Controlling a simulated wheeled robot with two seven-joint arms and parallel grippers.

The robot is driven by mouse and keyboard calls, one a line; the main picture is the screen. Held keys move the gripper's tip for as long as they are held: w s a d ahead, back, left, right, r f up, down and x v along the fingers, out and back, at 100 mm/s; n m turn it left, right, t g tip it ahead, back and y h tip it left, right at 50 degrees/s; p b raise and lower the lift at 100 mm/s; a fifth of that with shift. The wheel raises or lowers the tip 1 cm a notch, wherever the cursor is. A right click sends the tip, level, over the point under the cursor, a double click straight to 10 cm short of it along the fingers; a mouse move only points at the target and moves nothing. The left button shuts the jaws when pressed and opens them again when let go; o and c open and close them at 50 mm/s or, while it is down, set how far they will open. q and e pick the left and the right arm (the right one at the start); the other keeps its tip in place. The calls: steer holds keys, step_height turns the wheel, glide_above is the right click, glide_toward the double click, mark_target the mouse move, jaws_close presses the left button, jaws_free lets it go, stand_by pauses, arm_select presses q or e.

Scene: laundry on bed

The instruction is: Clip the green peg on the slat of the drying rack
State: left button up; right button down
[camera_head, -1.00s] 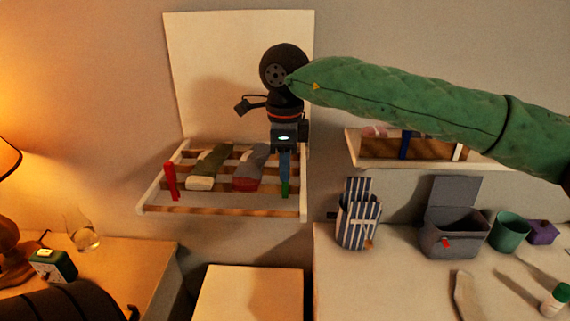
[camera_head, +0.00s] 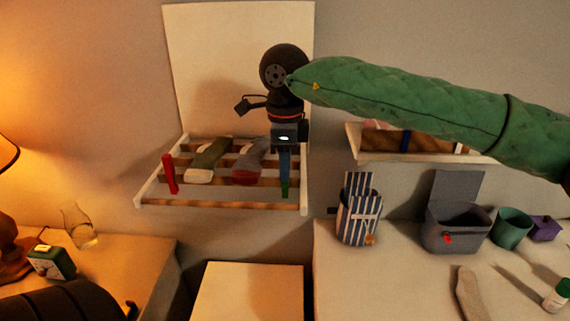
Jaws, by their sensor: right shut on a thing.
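The drying rack (camera_head: 220,207) is a wall-mounted frame with several wooden slats and pale side rails. The green peg (camera_head: 285,187) is upright at the rack's right part, near the front slat. My right gripper (camera_head: 285,168) points down and is shut on the green peg from above. I cannot tell whether the peg's jaws are around the slat or just beside it. A red peg (camera_head: 170,174) stands at the rack's left side. My left gripper is not in view; a dark rounded part of mine shows at the bottom left.
An olive sock (camera_head: 209,160) and a grey-and-red sock (camera_head: 250,163) lie on the slats. A shelf (camera_head: 420,157) is right of the rack. Below right, a striped bag (camera_head: 359,217), a grey bin (camera_head: 455,227) and a green cup (camera_head: 511,228) stand on a pale surface.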

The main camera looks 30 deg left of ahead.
steer(key=c, duration=1.3)
jaws_free()
steer(key=shift+r, duration=0.1)
step_height(320, 180, up, 6)
steer(key=shift+r+b, duration=0.15)
steer(key=shift+b, duration=0.9)
steer(key=shift+r, duration=0.7)
